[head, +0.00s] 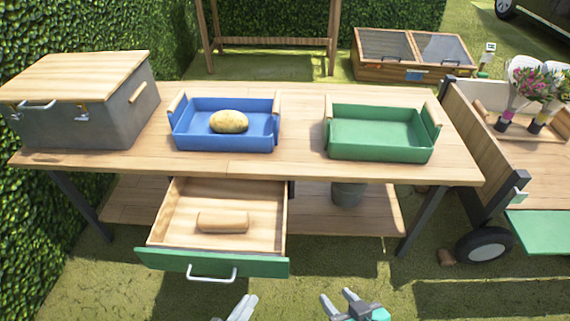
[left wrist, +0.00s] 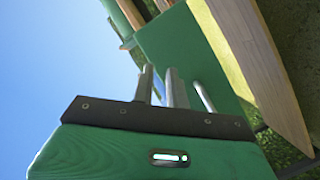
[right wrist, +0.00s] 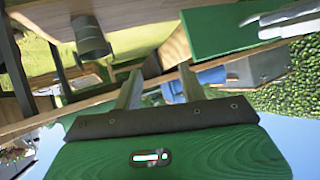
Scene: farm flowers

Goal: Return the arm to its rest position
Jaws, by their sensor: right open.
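My left gripper (head: 242,308) is at the bottom edge of the head view, in front of the open drawer's handle. Its fingers are close together, with nothing visible between them; the left wrist view shows them (left wrist: 160,88) near the green drawer front. My right gripper (head: 338,303) is to the right of it, low in front of the bench. Its fingers are spread and empty, and they also show in the right wrist view (right wrist: 160,88). Most of both arms is out of the head view.
The open drawer (head: 212,263) juts out and holds a wooden cylinder (head: 222,222). The workbench (head: 300,160) bears a blue tray (head: 185,140) with a potato (head: 229,121), a green tray (head: 375,150) and a lidded grey box (head: 90,110). A flower cart (head: 475,140) stands right.

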